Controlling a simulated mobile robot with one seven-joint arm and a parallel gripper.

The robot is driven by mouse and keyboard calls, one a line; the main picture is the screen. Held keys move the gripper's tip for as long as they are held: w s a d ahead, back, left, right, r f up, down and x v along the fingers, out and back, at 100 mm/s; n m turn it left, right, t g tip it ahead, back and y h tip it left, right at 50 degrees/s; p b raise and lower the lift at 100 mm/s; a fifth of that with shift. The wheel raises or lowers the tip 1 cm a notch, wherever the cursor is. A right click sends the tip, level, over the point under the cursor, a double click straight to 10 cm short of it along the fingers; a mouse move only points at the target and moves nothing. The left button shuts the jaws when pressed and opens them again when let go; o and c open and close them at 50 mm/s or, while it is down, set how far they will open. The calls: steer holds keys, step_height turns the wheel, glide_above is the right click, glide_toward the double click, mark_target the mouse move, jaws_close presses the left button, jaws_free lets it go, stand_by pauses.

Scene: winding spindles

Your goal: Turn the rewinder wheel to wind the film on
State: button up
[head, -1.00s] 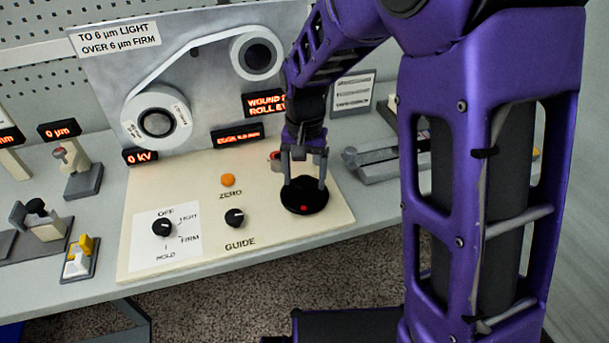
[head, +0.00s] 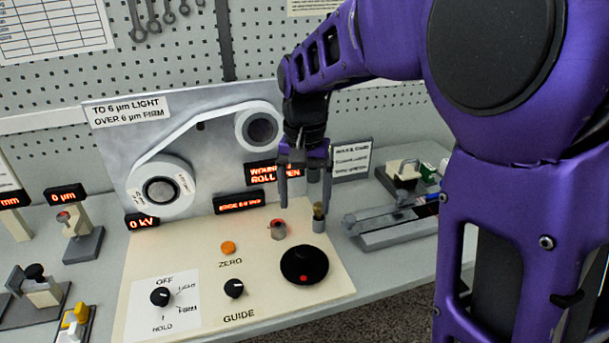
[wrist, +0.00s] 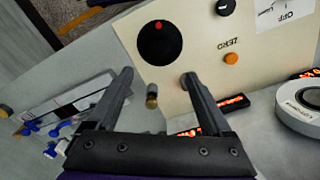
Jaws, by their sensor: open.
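The rewinder wheel, a black round disc with a red dot near its front edge (head: 304,264), lies on the right end of the cream panel. It also shows in the wrist view (wrist: 160,44), beyond my fingertips. My gripper (head: 304,204) is open and empty, above and behind the wheel and apart from it. In the wrist view its two fingers (wrist: 158,76) are spread wide. The film runs as a pale band between a lower left roll (head: 160,188) and an upper right roll (head: 260,127) on the upright metal plate.
An orange ZERO button (head: 228,247), a GUIDE knob (head: 234,288) and an OFF/HOLD selector (head: 161,296) are left. A grey slide fixture (head: 385,225) stands right.

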step_height(320, 180, up, 4)
glide_above(305, 251)
steer(key=shift+r, duration=0.1)
stand_by(1.4)
step_height(305, 251, down, 18)
steer(key=n+b, duration=0.7)
steer(key=n, duration=1.4)
steer(key=shift+r+n+b, duration=0.15)
steer(key=shift+n+b, duration=0.15)
steer(key=shift+b, duration=0.05)
jaws_close()
